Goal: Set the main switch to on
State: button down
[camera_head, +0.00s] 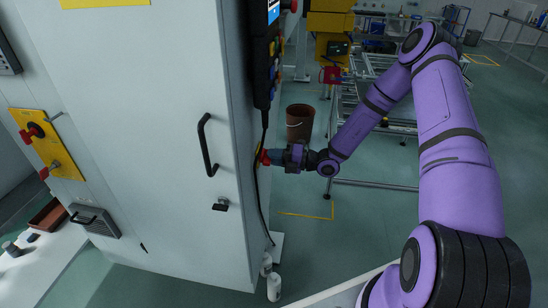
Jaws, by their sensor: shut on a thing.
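My gripper (270,156) is at the right side face of the tall grey cabinet (150,130), at the end of my purple arm. It is shut on a small red part there, which looks like the knob of the main switch (264,157). A thin yellow edge shows beside the red part, seen nearly edge-on. The fingers and the cabinet's edge hide most of the switch, so its turned position cannot be told.
A black pendant (263,60) hangs above, its cable running down past the switch. The cabinet front has a black handle (207,145) and a yellow plate (47,143) with red-ended parts. A brown bucket (299,124) and metal frames stand behind. Floor at right is open.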

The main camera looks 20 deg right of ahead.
jog(key=shift+m, duration=0.7)
jog(key=c, duration=1)
grip_release()
jog(key=shift+c, duration=0.2)
jog(key=v, duration=1)
jog(key=shift+s+d, duration=0.2)
jog(key=shift+d, duration=0.15)
